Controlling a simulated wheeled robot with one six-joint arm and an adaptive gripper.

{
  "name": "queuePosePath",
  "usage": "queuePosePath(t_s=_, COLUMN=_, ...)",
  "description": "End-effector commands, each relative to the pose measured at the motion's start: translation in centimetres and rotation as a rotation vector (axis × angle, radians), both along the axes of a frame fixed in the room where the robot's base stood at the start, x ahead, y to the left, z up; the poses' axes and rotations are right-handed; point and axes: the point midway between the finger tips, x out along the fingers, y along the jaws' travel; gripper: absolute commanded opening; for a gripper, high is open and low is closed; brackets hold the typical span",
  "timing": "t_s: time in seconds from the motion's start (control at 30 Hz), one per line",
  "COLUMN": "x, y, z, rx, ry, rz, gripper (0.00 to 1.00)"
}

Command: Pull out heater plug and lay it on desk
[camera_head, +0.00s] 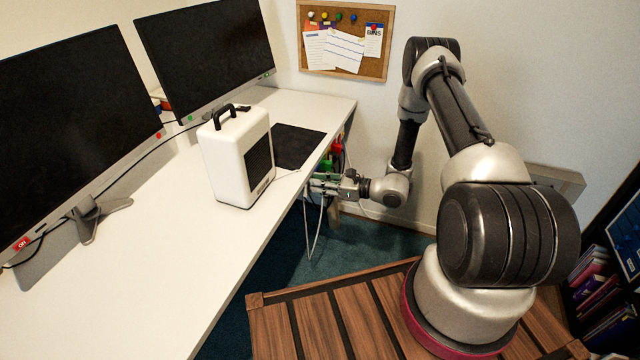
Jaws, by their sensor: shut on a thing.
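The white heater (225,165) with a black handle and dark grille stands upright on the white desk (150,240). My gripper (318,186) is at the desk's right edge, reaching in from the right, and is shut on what appears to be the heater plug. The plug itself is too small and too covered by the fingers to make out. A pale cord (313,240) hangs in a loop below the gripper. Whether the held plug is still in a socket cannot be told.
Two dark monitors (75,130) (210,60) stand along the desk's left and back side. A black mat (296,147) lies right of the heater. The desk's front part is bare. A shelf with books (595,290) stands at the right.

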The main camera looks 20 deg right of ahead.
Motion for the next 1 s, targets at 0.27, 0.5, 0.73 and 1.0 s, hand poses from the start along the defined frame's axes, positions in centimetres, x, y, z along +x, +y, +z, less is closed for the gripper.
queuePosePath(t_s=0.27, x=0.0, y=0.0, z=0.0, rx=0.000, ry=0.000, rz=0.000, gripper=0.00)
queuePosePath(t_s=0.5, x=-0.1, y=-0.1, z=0.0, rx=-0.001, ry=0.001, rz=0.000, gripper=0.00)
queuePosePath(t_s=0.73, x=-0.3, y=-0.4, z=0.0, rx=0.000, ry=0.000, rz=-0.001, gripper=0.00)
queuePosePath(t_s=1.0, x=-1.0, y=-1.4, z=0.0, rx=0.000, ry=0.000, rz=-0.001, gripper=0.00)
